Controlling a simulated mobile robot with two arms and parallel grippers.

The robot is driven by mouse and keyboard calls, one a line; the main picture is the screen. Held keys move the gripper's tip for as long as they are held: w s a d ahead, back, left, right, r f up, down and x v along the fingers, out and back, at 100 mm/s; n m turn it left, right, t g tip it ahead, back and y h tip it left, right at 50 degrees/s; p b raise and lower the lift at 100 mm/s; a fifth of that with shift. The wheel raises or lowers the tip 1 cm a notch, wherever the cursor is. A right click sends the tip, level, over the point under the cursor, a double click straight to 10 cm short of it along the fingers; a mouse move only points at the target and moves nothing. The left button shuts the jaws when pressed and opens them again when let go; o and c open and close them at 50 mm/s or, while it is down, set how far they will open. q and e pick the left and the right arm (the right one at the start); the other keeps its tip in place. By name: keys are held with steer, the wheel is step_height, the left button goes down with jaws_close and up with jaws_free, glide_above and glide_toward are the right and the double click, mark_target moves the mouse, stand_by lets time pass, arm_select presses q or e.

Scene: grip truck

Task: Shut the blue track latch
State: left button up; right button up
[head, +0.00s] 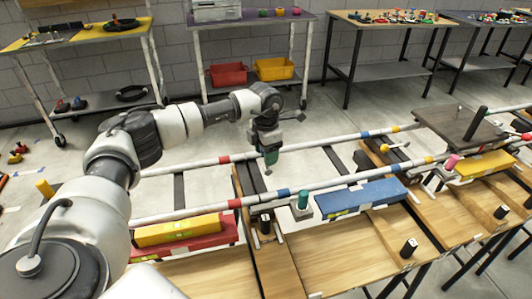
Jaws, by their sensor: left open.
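Two long white rails with red, blue and yellow bands cross the view. A blue band (283,193) is on the near rail, and another blue band (365,134) is on the far rail. I cannot tell for sure which small part is the blue track latch, or how its lever stands. My left gripper (270,162) points down above the dark crossbeam, between the two rails and left of the near blue band. It is open; its fingers are small, and contact with anything below cannot be told. My right gripper is not in view.
A teal peg (303,200) stands beside a blue box (360,197). Yellow (178,231) and red boxes lie at left; another yellow box (485,165) and a pink peg (452,161) are at right. A dark platform (455,125) sits on the rails. Benches line the wall.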

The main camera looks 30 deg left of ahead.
arm_select(q)
steer(key=shift+f, duration=0.25)
jaws_close()
stand_by(0.3)
